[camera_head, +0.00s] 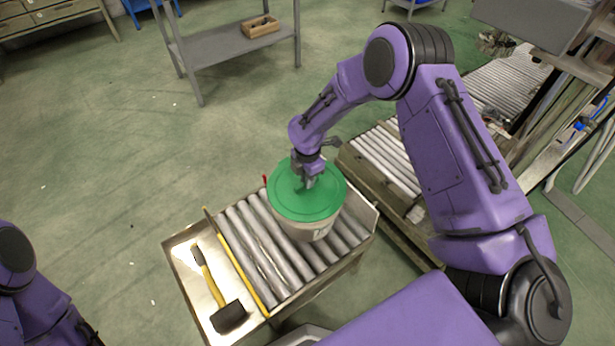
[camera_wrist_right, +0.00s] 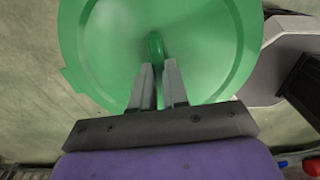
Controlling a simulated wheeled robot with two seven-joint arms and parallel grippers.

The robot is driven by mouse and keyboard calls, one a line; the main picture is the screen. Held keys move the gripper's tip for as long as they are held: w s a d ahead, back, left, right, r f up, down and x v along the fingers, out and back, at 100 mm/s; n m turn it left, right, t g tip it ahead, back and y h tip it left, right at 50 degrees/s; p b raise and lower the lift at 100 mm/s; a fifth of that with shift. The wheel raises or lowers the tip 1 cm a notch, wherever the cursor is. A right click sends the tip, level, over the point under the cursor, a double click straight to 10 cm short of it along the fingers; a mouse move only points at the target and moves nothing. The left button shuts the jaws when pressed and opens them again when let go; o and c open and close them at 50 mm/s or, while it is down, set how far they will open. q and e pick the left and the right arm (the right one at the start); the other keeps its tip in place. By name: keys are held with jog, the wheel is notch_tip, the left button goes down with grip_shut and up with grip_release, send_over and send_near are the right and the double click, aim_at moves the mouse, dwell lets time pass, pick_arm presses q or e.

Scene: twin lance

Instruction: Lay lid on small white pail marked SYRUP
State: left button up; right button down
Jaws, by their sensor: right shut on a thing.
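The lid is a round green disc (camera_head: 318,200) with a small loop handle at its middle. It also fills the top of the right wrist view (camera_wrist_right: 200,45). The white pail (camera_head: 308,231) stands on the roller table under the lid; only part of its side shows, and its marking is not readable. The lid covers the pail's mouth in the head view; I cannot tell whether it touches the rim. My right gripper (camera_head: 308,183) is shut on the lid's handle (camera_wrist_right: 155,47). My left gripper is out of view; only part of my left arm shows at the lower left.
The roller table (camera_head: 262,245) has a side tray holding a black-headed mallet (camera_head: 229,316) and a yellow bar (camera_head: 236,262). Another roller conveyor (camera_head: 384,160) stands to the right. A grey shelf (camera_head: 235,42) with a wooden box is at the back. Open floor lies left.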

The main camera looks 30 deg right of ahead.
jog(key=shift+f, duration=0.35)
dwell(0.5)
jog(key=c, duration=0.6)
grip_release()
jog(key=shift+r, duration=0.1)
notch_tip(320, 180, up, 7)
jog(key=p, duration=0.7)
